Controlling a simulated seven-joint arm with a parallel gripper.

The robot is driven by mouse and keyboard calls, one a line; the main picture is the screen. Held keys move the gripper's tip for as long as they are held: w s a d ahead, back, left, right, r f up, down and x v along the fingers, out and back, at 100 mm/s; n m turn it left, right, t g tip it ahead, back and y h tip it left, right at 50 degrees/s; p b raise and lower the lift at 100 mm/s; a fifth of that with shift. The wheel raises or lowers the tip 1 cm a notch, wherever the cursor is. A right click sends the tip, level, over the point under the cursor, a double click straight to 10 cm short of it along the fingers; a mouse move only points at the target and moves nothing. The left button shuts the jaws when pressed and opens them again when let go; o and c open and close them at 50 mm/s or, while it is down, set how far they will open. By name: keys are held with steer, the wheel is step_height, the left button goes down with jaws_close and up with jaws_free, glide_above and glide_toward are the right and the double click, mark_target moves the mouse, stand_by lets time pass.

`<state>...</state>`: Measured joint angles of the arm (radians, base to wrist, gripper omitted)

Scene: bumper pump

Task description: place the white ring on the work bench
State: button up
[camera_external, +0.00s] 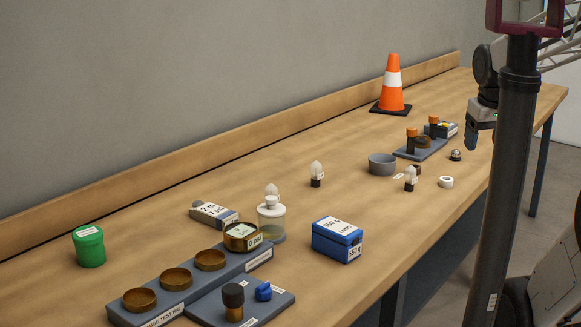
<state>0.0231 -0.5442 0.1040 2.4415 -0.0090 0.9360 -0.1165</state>
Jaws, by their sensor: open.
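The white ring (446,182) lies flat on the wooden work bench (330,170), near its front right edge. Nothing is on top of it. My gripper (473,143) hangs above the bench's front edge, behind and to the right of the ring in the picture, apart from it. It is open, and I see nothing held in it. A dark vertical post hides part of my gripper and arm.
Near the ring are a small bulb (410,176), a grey bowl (382,164) and a small metal dome (455,155). An orange cone (393,85) stands farther back. A blue box (337,238) sits nearer. The dark post (507,180) rises at right.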

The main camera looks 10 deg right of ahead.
steer(key=shift+m, duration=0.7)
steer(key=s, duration=0.3)
steer(key=s+f, duration=0.1)
steer(key=s, duration=0.1)
steer(key=shift+s+a, duration=0.15)
steer(key=shift+a, duration=0.1)
